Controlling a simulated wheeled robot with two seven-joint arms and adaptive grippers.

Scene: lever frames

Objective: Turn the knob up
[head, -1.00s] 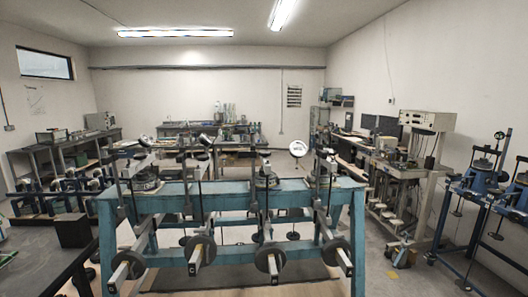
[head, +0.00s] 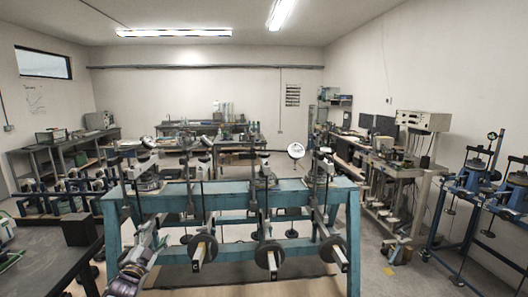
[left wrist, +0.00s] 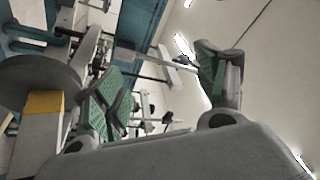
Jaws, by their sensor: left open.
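Blue lever frame (head: 240,190) stands in front of me in the head view. Several grey disc weights hang on its front levers, one at the middle (head: 269,255) and one at the right (head: 333,250). I cannot tell which part is the knob. My left gripper (head: 151,238) is in front of the frame's left end, where my arm hides the leftmost disc. In the left wrist view my left gripper (left wrist: 160,85) is open, its green-padded fingers apart with nothing seen between them. A disc weight (left wrist: 38,75) and a lever end with a yellow band (left wrist: 45,104) lie beside the fingers.
A dark table with a black box (head: 79,230) is at the lower left. More blue lever frames stand at the right (head: 475,185). A bench with instruments (head: 405,165) lines the right wall. Some floor is free between the main frame and the right-hand frames.

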